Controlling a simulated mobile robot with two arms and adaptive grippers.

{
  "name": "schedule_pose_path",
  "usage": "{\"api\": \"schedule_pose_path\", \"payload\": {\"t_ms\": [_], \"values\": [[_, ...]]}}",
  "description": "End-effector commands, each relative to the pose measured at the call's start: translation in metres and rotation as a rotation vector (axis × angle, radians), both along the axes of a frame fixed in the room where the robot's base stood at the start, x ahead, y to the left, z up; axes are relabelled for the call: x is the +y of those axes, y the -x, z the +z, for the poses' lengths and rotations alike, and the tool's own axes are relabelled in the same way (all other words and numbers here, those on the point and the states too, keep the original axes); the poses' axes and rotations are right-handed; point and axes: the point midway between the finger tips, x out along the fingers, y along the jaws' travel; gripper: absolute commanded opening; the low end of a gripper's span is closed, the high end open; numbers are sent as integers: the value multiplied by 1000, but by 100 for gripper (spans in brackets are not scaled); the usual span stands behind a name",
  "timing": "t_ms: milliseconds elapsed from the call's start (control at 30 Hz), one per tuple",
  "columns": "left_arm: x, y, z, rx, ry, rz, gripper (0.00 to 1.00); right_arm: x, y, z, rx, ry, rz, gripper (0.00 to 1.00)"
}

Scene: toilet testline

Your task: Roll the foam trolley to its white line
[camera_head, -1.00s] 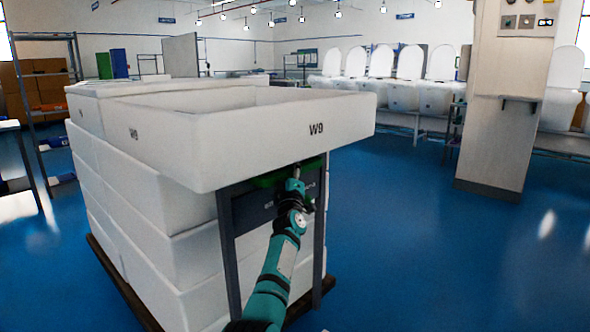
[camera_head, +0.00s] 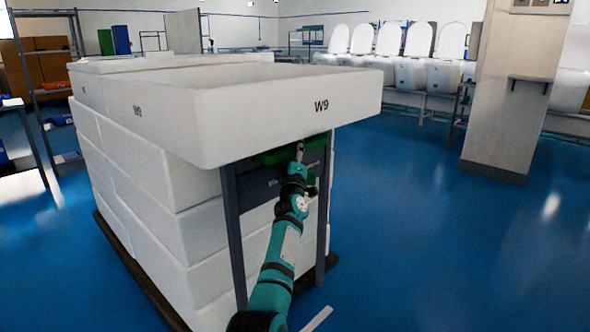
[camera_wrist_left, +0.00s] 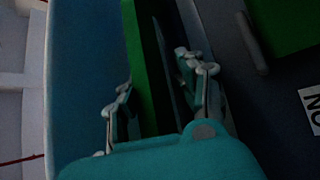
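The foam trolley (camera_head: 238,240) has a dark grey frame and carries stacked white foam blocks (camera_head: 150,190). A green handle (camera_head: 283,156) sits under the tray's edge. My left gripper (camera_head: 299,157) is at this handle. A short white strip (camera_head: 316,318) shows on the floor at the bottom, beside my arm. My right gripper is not in view.
A beige pillar (camera_head: 510,105) stands to the right. Racks of white toilets (camera_head: 410,70) line the back. A shelf rack (camera_head: 45,90) is at the left. The blue floor (camera_head: 420,230) right of the trolley is clear.

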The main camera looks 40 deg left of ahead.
Motion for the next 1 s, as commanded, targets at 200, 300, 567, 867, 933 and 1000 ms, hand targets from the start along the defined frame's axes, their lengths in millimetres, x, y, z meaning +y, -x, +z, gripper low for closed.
{"api": "schedule_pose_path", "payload": {"t_ms": [200,300,567,867,933,1000], "values": [[-25,31,-25,12,5,-3,34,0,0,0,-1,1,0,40],[-35,47,-33,12,5,-2,34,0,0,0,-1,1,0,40],[-52,72,-42,9,2,-1,34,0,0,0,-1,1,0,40],[-54,76,-43,9,1,0,34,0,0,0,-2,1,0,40],[-55,76,-43,9,1,-1,34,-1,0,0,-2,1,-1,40],[-55,75,-43,8,1,-2,34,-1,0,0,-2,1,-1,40]]}}
